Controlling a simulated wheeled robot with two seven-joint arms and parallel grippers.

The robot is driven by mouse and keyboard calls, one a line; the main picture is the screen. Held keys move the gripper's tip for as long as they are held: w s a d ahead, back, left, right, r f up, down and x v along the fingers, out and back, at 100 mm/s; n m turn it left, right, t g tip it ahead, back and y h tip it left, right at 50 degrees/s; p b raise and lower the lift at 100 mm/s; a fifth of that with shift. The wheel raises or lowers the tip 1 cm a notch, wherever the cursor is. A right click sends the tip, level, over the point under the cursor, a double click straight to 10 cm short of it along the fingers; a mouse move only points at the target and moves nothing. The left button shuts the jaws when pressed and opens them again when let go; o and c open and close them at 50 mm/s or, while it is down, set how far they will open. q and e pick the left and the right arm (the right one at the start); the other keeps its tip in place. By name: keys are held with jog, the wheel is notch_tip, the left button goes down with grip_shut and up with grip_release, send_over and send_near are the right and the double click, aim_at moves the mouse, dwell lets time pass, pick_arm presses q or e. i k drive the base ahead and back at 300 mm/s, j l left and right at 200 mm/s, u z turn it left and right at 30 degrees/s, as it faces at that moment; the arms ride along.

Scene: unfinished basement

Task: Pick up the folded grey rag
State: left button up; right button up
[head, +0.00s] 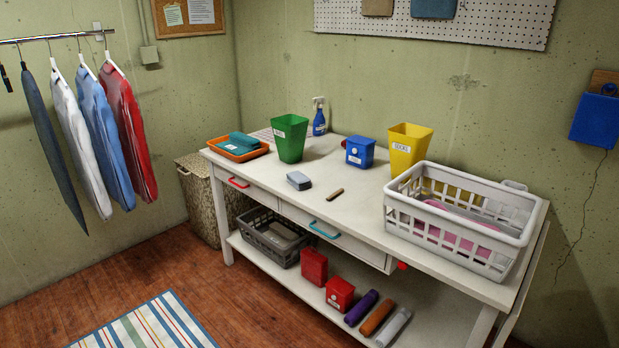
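A small folded grey cloth-like piece (299,180), which looks like the grey rag, lies on the white table (350,220) near the middle of its top. A small brown item (335,194) lies just right of it, apart from it. Another greyish item lies inside the dark grey basket (262,240) on the lower shelf; I cannot tell what it is. Neither of my grippers is in view.
On the tabletop stand a green bin (290,139), a blue box (360,152), a yellow bin (407,150), a white laundry basket (460,240) and an orange tray (225,150) with a teal folded cloth (244,141). Clothes hang at left. The wooden floor (180,262) before the table is mostly clear.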

aim_at(300, 181)
jog(key=i+z, duration=0.1)
jog(key=i, duration=0.45)
jog(key=i+j+z, duration=0.1)
jog(key=i, duration=0.4)
jog(key=i+j+z, duration=0.1)
jog(key=i+j, duration=0.15)
jog(key=i, duration=0.25)
jog(key=i+j+z, duration=0.1)
jog(key=i, duration=0.45)
jog(key=j, duration=0.1)
